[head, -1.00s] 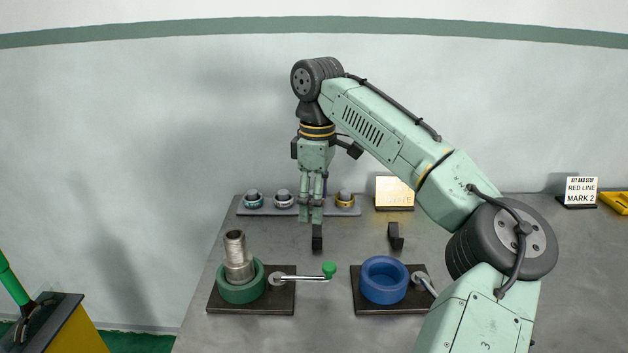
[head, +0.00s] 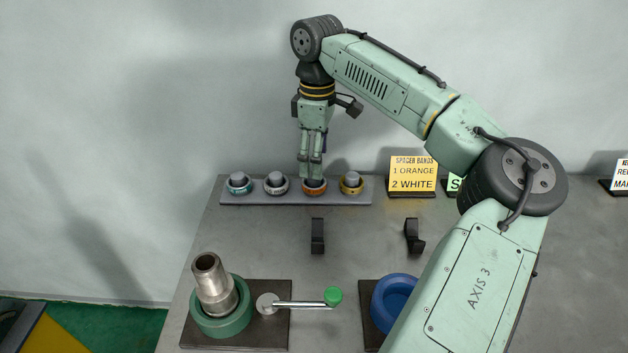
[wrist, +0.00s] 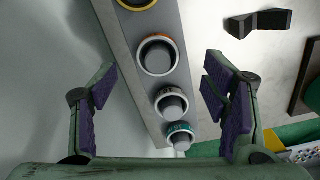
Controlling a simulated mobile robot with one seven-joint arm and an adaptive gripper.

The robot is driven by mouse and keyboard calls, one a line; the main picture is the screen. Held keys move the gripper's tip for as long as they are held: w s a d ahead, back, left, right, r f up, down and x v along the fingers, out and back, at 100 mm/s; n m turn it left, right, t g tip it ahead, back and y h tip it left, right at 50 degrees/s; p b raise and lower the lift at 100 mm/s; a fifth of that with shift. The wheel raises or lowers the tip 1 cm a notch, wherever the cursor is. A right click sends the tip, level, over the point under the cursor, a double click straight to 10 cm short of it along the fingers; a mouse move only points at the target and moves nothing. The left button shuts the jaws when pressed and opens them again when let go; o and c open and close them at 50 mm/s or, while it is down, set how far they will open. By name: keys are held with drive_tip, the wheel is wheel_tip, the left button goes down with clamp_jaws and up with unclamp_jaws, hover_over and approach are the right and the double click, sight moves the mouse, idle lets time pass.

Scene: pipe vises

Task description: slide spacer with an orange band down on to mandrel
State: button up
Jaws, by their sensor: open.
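The spacer with an orange band (head: 314,190) sits around a grey peg on the long rack (head: 215,199) at the back of the table. It also shows in the wrist view (wrist: 144,49), between and ahead of the fingers. My gripper (head: 311,174) points down just above this spacer; its fingers (wrist: 159,87) are open and empty, spread to either side in the wrist view. A stepped, hollow-topped metal piece (head: 213,285), seemingly the mandrel, stands slightly tilted in the picture inside the green vise ring (head: 224,325) at front left.
Spacers with teal (head: 238,185), white (head: 276,186) and yellow (head: 351,185) bands share the rack. A sign (head: 413,174) reads "SPACER BANDS 1 ORANGE 2 WHITE". Two black brackets (head: 317,236) (head: 413,236), a green-knobbed handle (head: 305,304) and a blue vise ring (head: 391,302) stand forward.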

drive_tip(key=shift+w+a+f+p, duration=0.1)
drive_tip(key=shift+f+p, duration=0.25)
drive_tip(key=shift+f, duration=1.15)
drive_tip(key=shift+w+f+p, duration=0.1)
drive_tip(key=shift+f+p, duration=0.25)
drive_tip(key=shift+f, duration=1.1)
drive_tip(key=c, duration=1.1)
drive_tip(key=shift+c, duration=0.2)
